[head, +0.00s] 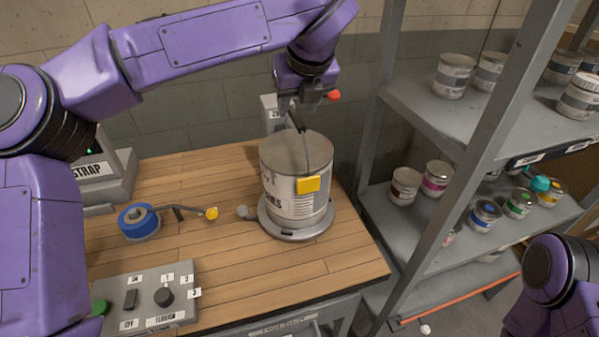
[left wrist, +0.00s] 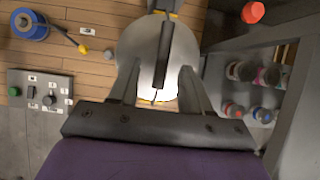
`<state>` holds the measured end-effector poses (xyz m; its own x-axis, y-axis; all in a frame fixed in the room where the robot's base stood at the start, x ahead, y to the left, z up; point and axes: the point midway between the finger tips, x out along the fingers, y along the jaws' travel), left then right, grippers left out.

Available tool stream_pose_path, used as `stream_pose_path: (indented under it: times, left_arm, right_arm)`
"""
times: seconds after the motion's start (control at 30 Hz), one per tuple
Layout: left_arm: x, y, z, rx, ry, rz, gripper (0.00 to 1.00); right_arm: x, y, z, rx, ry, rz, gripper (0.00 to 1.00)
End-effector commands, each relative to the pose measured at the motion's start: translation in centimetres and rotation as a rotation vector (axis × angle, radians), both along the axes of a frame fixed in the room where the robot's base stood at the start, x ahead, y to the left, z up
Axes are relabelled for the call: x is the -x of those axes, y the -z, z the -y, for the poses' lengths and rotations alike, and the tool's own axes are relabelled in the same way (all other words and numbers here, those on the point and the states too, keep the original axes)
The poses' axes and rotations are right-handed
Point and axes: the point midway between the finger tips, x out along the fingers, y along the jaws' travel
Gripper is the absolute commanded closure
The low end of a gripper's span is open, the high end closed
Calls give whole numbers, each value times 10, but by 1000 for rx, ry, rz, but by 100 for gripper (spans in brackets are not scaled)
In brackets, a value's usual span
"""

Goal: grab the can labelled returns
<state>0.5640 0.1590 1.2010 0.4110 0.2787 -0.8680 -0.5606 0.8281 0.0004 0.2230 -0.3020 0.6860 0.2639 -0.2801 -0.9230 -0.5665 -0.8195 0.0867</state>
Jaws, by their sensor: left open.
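A large grey metal can (head: 290,185) with a yellow tag stands upright on a round grey base on the wooden bench. The visible end of its label fits "returns"; the rest is hard to read. Its pale lid (left wrist: 137,45) shows in the left wrist view. My left gripper (head: 300,108) is above the can's lid, open. In the left wrist view its two fingers (left wrist: 158,82) are spread, with a dark bar, apparently the can's handle (left wrist: 163,52), lying ahead between them. I cannot tell whether they touch it. My right gripper is out of view.
A grey shelf rack (head: 430,105) with several paint cans stands right of the wooden bench (head: 180,165). A blue roll (head: 138,221) and a grey control box (head: 150,296) lie on the bench's left side. Bench wood between them and the can is mostly clear.

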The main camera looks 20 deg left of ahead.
Motion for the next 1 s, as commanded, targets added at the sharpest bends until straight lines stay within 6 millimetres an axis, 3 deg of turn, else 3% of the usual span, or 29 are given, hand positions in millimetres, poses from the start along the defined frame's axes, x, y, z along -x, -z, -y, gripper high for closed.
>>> stream_pose_path:
  times: [0.4, 0.67, 0.8, 1.0]
  left_arm:
    - [-35, 56, -13, 0, 1, -9, 52]
    - [-37, 61, -14, 1, 1, -6, 52]
    - [-37, 60, -14, -1, 1, -6, 97]
    - [-37, 60, -14, -1, 1, -6, 100]
  right_arm:
    - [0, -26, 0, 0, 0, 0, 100]
    - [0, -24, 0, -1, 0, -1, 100]
    - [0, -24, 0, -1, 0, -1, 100]
    - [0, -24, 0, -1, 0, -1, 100]
